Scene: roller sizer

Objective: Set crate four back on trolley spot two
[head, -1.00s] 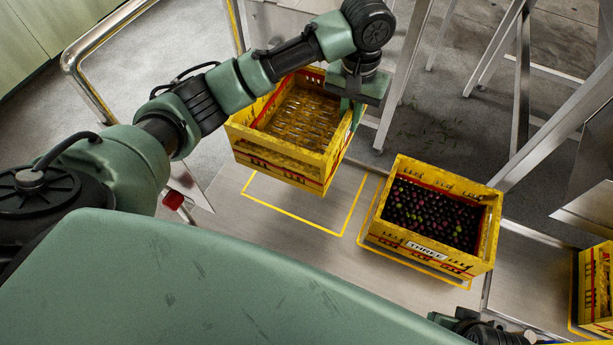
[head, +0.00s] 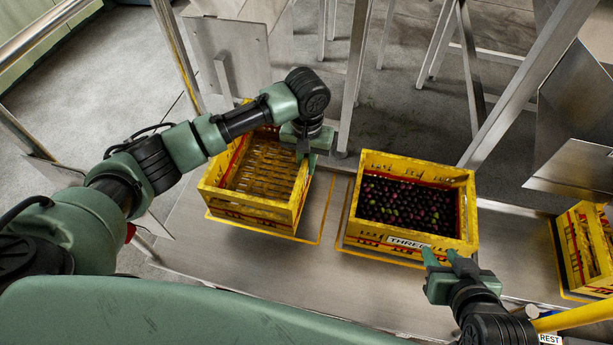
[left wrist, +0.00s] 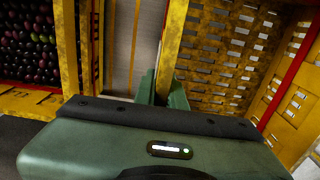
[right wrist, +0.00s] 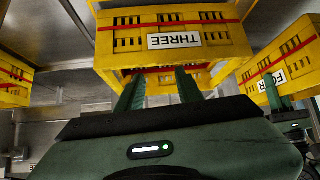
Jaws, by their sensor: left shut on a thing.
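Crate four (head: 247,206) is yellow and looks empty. It is at the left yellow outline (head: 308,241) on the steel trolley deck; I cannot tell whether its bottom touches. Its FOUR label (right wrist: 279,77) shows in the right wrist view. My left gripper (head: 304,156) is shut on its right-hand wall, which also shows between the fingers in the left wrist view (left wrist: 172,45). My right gripper (head: 442,258) is empty with its fingers apart, close to the near side of crate three; it also shows in the right wrist view (right wrist: 160,90).
Crate three (head: 372,235), full of dark fruit, stands right of crate four, with a narrow strip of deck between them. Another yellow crate (head: 582,250) stands at the far right. Steel posts (head: 354,75) rise behind the crates. A yellow bar (head: 575,317) labelled REST is at lower right.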

